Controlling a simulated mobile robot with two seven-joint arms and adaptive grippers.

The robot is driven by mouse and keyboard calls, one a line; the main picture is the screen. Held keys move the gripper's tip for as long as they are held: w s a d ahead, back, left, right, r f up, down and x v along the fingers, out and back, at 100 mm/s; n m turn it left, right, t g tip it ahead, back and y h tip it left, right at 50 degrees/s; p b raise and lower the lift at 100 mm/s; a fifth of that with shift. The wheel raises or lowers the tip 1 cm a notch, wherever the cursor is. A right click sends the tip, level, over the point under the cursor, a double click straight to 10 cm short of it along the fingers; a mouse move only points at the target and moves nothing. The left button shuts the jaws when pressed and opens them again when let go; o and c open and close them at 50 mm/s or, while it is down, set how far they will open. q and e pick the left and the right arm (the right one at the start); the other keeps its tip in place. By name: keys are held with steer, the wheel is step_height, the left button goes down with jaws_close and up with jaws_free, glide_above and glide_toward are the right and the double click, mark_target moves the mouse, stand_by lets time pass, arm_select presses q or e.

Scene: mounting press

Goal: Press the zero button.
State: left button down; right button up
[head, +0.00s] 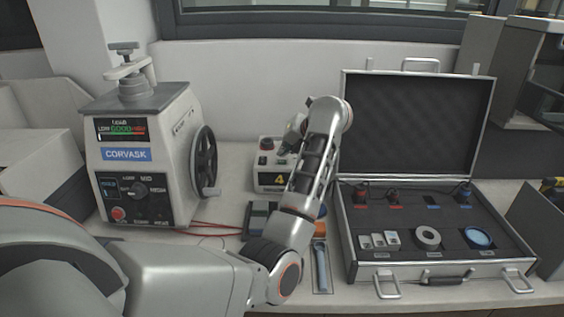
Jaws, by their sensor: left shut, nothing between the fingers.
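A small pale control box (262,181) stands on the bench behind my left forearm. I cannot tell which button is the zero button. My left arm rises from the bottom left and bends over at the wrist. My left gripper (290,138) is shut and empty, pointing down at the right part of the box's top; whether it touches cannot be told. My right gripper is not in view.
A CORVASK press (180,150) with a black handwheel (204,161), dials and a red button stands at left. An open case (462,258) with parts in foam lies at right. Red cables (215,226) run between press and box. Small items lie partly behind my arm.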

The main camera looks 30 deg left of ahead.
mark_target(284, 162)
arm_select(q)
steer(key=shift+f, duration=0.45)
steer(key=shift+f+b, duration=0.35)
steer(key=shift+f, duration=0.05)
stand_by(0.6)
steer(key=shift+r, duration=0.1)
steer(key=shift+r+p, duration=0.65)
steer(key=shift+r, duration=0.1)
step_height(284, 162, up, 4)
steer(key=p, duration=0.3)
steer(key=shift+f, duration=0.1)
steer(key=shift+d+r+p, duration=0.1)
steer(key=shift+r+p, duration=0.5)
steer(key=shift+f, duration=0.1)
